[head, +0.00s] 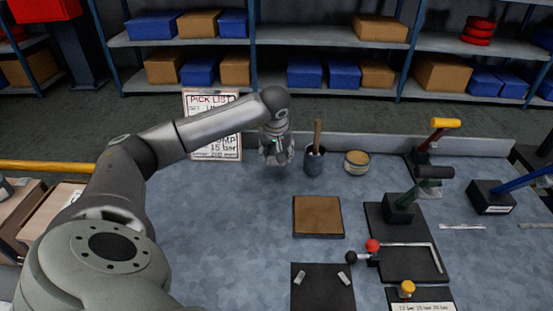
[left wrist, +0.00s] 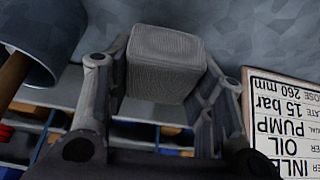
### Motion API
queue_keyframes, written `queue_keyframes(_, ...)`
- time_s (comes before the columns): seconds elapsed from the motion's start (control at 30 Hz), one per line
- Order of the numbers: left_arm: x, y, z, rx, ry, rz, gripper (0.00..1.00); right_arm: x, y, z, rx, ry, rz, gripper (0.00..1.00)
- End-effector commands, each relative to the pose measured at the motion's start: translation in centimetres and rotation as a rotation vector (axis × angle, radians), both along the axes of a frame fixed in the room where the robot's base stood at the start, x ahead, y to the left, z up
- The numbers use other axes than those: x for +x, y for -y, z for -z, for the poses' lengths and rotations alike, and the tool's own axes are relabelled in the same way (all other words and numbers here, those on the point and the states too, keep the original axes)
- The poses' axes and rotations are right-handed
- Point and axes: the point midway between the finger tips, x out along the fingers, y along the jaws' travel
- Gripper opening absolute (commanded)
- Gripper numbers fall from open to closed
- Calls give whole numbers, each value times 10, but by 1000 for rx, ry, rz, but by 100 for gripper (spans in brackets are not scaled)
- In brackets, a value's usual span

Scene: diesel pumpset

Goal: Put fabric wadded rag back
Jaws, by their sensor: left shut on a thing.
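My left gripper (head: 276,157) is over the back of the blue-grey bench, left of a dark cup. In the left wrist view, its two fingers are shut on a grey, block-shaped, woven-looking piece (left wrist: 166,58), which I take to be the fabric wadded rag. The bench surface shows beyond it. In the head view the rag is hard to make out between the fingers. I cannot tell whether it touches the bench. My right gripper is not in view.
The dark cup (head: 314,162) with a wooden handle and a round tin (head: 357,162) stand right of the gripper. The pick-list sign (head: 212,144) is behind left. A brown square pad (head: 318,216) lies in front. Levers on black plates fill the right; the bench's left-middle is clear.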

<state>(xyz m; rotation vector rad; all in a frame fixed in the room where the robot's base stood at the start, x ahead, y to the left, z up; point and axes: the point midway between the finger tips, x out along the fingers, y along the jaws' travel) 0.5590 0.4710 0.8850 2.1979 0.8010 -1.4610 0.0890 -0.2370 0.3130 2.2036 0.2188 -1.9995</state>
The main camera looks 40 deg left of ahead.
Motion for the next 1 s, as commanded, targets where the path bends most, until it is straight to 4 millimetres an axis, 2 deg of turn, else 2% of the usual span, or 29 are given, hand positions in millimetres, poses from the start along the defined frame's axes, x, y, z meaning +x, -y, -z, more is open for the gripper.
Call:
queue_keyframes(0.03, -1, 1, 13, -1, -2, 2, 27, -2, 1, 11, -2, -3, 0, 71)
queue_keyframes(0.17, -1, 1, 28, -1, -3, 2, 27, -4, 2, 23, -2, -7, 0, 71)
queue_keyframes(0.6, -1, 1, 32, 0, -2, 1, 27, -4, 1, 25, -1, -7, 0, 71)
queue_keyframes(0.63, -1, 1, 32, 0, -2, 1, 51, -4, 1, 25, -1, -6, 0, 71)
queue_keyframes(0.77, -1, 1, 31, 0, -2, 1, 67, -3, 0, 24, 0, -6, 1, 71)
queue_keyframes(0.8, -1, 1, 31, 0, -2, 1, 71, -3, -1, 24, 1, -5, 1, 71)
queue_keyframes(1.0, -1, 1, 31, 0, -2, 1, 71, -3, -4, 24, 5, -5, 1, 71)
